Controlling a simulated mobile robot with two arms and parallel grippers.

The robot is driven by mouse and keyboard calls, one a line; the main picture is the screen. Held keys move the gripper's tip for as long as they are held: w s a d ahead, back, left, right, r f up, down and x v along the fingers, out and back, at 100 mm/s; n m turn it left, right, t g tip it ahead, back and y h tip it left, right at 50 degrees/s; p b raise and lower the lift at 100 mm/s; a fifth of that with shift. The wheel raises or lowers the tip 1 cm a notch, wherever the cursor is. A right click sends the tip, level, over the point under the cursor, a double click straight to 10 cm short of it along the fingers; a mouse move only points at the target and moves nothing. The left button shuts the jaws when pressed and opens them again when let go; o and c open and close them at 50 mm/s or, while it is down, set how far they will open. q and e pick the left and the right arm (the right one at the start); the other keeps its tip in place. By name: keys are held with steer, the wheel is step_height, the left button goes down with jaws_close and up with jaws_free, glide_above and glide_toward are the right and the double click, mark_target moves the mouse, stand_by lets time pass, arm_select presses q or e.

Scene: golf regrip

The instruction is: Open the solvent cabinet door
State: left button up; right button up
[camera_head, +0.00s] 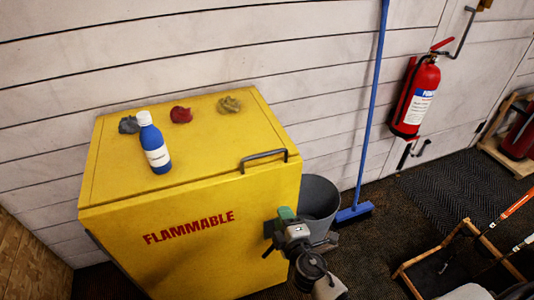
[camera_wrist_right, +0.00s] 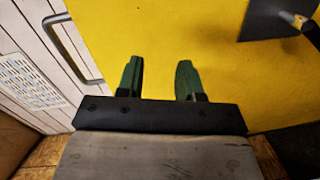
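The solvent cabinet (camera_head: 215,262) is yellow with red "FLAMMABLE" lettering on its front, and no gap shows at that front. A dark bar handle (camera_head: 263,158) sits at the top front edge, towards the right. My right gripper (camera_head: 281,223) is by the right part of the front, below the handle. In the right wrist view its two green fingers (camera_wrist_right: 160,82) are apart with nothing between them, facing the yellow surface (camera_wrist_right: 175,35). A grey bar (camera_wrist_right: 72,50), apparently the handle, lies left of the fingers there. I cannot tell whether the fingers touch the cabinet. My left gripper is out of view.
A grey bucket (camera_head: 321,196) and blue broom (camera_head: 372,110) stand to the right. A fire extinguisher (camera_head: 417,98) hangs on the wall. A wooden rack (camera_head: 408,275) stands lower right.

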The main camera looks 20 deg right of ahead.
mark_target(265, 155)
step_height(265, 155, up, 13)
steer(key=a+n+t, duration=0.1)
steer(key=n+t, duration=0.1)
steer(key=t, duration=0.2)
steer(key=shift+g+y, duration=0.3)
steer(key=shift+y, duration=0.1)
steer(key=w+p, duration=0.1)
steer(key=w, duration=0.2)
steer(key=w+r+p, duration=0.1)
steer(key=w, duration=0.3)
steer(key=w+p, duration=0.1)
steer(key=w, duration=0.2)
steer(key=shift+w+a+r, duration=0.25)
steer(key=shift+w+a, duration=0.05)
jaws_close()
